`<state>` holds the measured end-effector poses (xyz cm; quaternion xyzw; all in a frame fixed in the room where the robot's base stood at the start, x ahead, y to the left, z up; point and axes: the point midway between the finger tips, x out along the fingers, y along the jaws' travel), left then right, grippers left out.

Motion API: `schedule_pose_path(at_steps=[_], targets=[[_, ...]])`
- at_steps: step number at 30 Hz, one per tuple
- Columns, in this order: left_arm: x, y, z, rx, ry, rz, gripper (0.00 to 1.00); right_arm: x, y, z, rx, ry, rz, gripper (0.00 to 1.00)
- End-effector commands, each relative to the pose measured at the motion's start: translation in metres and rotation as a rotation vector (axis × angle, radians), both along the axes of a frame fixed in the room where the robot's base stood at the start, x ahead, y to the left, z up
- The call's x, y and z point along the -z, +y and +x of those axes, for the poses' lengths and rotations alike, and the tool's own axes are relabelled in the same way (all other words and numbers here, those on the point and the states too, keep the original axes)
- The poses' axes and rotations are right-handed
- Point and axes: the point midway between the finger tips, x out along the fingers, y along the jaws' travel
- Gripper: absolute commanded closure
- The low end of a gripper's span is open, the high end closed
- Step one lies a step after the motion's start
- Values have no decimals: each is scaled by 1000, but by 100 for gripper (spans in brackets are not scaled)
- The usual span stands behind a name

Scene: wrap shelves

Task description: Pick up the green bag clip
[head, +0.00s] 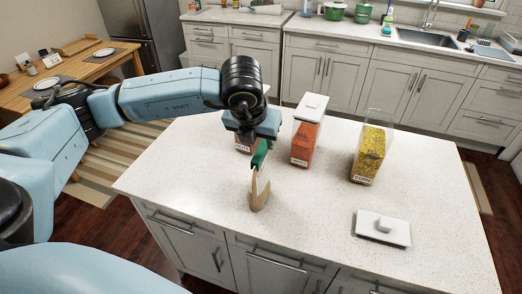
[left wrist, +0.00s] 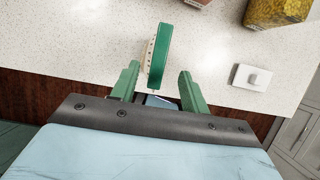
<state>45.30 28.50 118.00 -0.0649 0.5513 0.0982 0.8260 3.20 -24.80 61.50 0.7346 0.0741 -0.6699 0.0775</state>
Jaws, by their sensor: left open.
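The green bag clip (head: 260,157) sits along the top of an upright tan bag (head: 260,192) on the white island counter. In the left wrist view the clip (left wrist: 160,55) is a long green bar, with a pale strip of the bag on its left side. My left gripper (head: 262,140) is directly above the clip in the head view and hides part of it. In the left wrist view its two green fingers (left wrist: 160,84) are spread apart, with the clip's near end at the gap between them. I cannot tell whether they touch it. My right gripper is not in view.
Behind the bag are a jar (head: 243,148) partly hidden by my gripper, an orange-filled jar (head: 306,140) with a white lid and a yellow-filled jar (head: 371,155) without a lid. A white lid (head: 395,236) lies front right. The counter (head: 315,210) between is clear.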

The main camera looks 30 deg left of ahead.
Motion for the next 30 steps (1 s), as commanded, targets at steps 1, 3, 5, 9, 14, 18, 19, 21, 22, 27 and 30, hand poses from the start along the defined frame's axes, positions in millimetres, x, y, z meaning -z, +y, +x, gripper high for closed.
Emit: schedule_pose_path(at_steps=[1, 3, 5, 9, 14, 18, 19, 21, 22, 27, 30], targets=[[2, 0, 1, 1, 1, 1, 55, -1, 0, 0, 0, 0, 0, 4], [7, 1, 2, 0, 4, 0, 55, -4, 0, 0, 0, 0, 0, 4], [14, 2, 5, -1, 5, 1, 55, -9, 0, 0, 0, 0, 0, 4], [34, 5, 13, -1, 4, -1, 55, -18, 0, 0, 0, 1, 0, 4], [49, 6, 19, 0, 2, 0, 55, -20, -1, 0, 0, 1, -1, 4], [51, 6, 19, 0, 1, -1, 55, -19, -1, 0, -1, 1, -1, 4], [51, 6, 19, 1, 1, -1, 55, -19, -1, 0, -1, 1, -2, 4], [51, 6, 19, 1, 2, -1, 55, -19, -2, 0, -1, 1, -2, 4], [50, 6, 19, 0, 2, -1, 55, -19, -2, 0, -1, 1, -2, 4], [51, 6, 19, 0, 2, -1, 55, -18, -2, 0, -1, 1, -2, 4], [52, 6, 19, 0, 2, -1, 55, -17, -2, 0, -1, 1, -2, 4]])
